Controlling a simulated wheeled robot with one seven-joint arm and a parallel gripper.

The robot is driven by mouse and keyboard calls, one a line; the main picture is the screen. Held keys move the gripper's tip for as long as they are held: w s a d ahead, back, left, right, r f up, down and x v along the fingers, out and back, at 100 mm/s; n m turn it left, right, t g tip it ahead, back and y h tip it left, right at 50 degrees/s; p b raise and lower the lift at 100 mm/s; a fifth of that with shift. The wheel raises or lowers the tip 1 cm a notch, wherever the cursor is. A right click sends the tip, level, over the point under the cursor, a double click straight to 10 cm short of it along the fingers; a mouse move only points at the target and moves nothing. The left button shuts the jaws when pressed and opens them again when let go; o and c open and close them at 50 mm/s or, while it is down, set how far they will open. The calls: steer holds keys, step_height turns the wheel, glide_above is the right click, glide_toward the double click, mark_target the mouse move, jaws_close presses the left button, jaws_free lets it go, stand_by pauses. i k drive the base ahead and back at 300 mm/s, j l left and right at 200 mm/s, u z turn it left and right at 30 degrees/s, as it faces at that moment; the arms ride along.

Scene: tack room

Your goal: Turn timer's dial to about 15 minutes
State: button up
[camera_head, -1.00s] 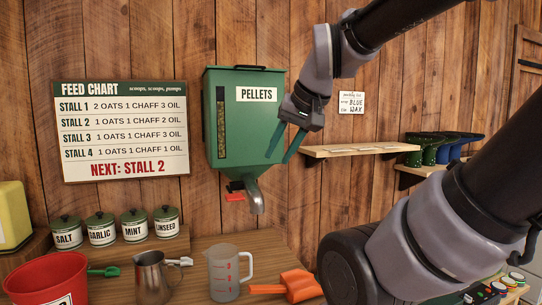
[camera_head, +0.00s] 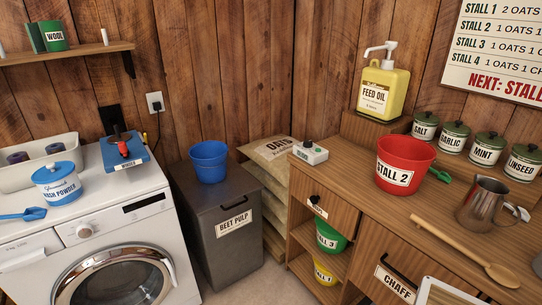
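My gripper is out of view, and no part of my arm shows.
The red STALL 2 bucket (camera_head: 405,153) stands right of the white box, with the yellow feed oil bottle (camera_head: 383,91) behind. The beet pulp bin (camera_head: 222,235) stands left of the counter.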

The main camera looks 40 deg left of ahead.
mark_target(307, 144)
steer(key=u, duration=1.35)
